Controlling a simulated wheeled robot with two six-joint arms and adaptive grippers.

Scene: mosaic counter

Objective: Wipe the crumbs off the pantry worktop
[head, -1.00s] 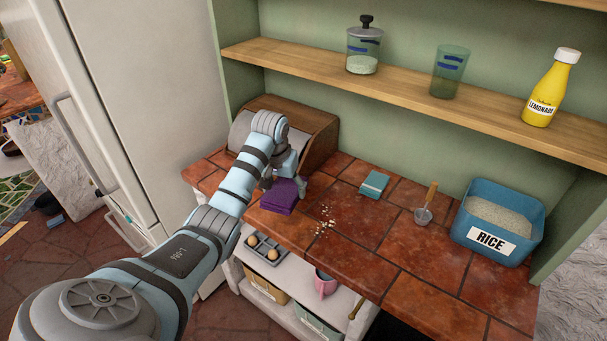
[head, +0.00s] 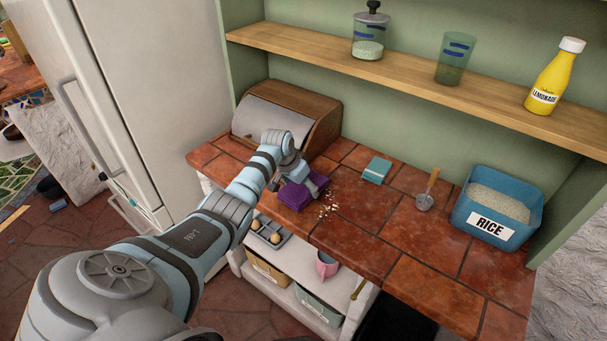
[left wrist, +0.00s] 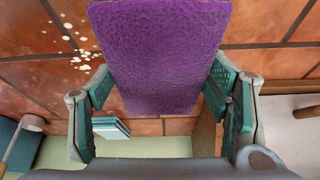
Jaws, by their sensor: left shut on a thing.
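Pale crumbs (head: 329,209) lie scattered just to the right of the cloth, near the front edge. They also show in the left wrist view (left wrist: 84,50), beside the cloth. My right gripper is not in view.
A bread bin (head: 320,125) stands behind the gripper.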

